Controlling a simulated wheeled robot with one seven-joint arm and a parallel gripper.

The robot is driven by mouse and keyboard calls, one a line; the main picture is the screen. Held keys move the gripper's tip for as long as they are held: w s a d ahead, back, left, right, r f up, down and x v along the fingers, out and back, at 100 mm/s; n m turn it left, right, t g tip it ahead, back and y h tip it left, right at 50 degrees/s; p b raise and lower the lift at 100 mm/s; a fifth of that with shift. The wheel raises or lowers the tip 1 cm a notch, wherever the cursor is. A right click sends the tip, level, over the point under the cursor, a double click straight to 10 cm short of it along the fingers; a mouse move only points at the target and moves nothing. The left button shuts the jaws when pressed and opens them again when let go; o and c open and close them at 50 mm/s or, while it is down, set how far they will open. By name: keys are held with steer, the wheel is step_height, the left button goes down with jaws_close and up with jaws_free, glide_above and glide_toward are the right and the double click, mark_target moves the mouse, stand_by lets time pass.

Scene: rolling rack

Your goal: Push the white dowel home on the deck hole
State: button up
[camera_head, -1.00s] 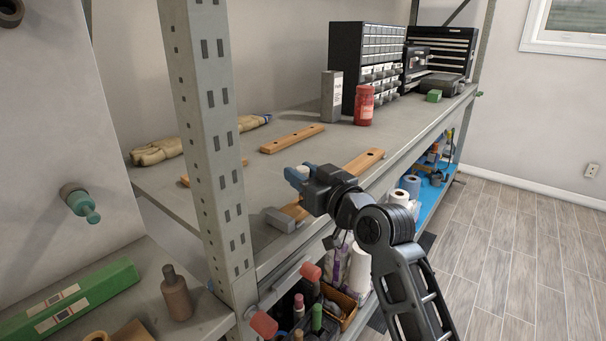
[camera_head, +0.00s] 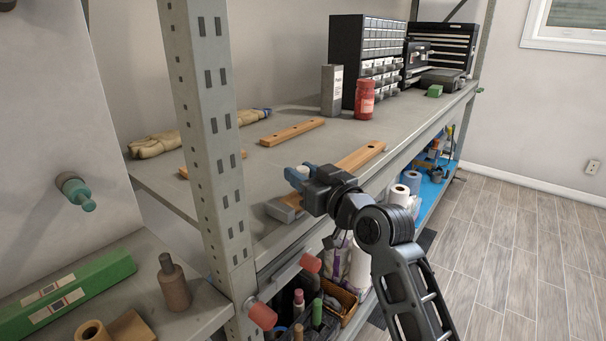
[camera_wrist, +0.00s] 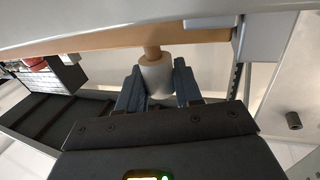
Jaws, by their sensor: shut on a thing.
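My gripper (camera_head: 297,173) is shut on the white dowel (camera_head: 303,171), low over the near edge of the upper shelf. In the wrist view my gripper (camera_wrist: 158,88) has a blue finger on each side of the white dowel (camera_wrist: 157,75). A thinner tan peg (camera_wrist: 152,52) runs from the dowel to the wooden board (camera_wrist: 110,41). I cannot tell how deep it sits, and the hole there is hidden. In the head view this board (camera_head: 361,156) lies along the shelf edge, partly behind my gripper, with a dark hole at its far end.
A grey block (camera_head: 283,210) sits at the board's near end. The rack's upright post (camera_head: 213,150) stands left of my arm. Another holed wooden strip (camera_head: 292,132), a red jar (camera_head: 365,99) and a grey box (camera_head: 332,91) are farther back. Bare shelf lies between.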

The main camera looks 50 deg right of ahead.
steer(key=shift+f+b, duration=0.7)
steer(key=shift+f, duration=0.25)
steer(key=o, duration=1.2)
steer(key=shift+r, duration=0.1)
steer(key=shift+s, duration=0.1)
steer(key=shift+b+v, duration=0.65)
steer(key=shift+v, duration=3.2)
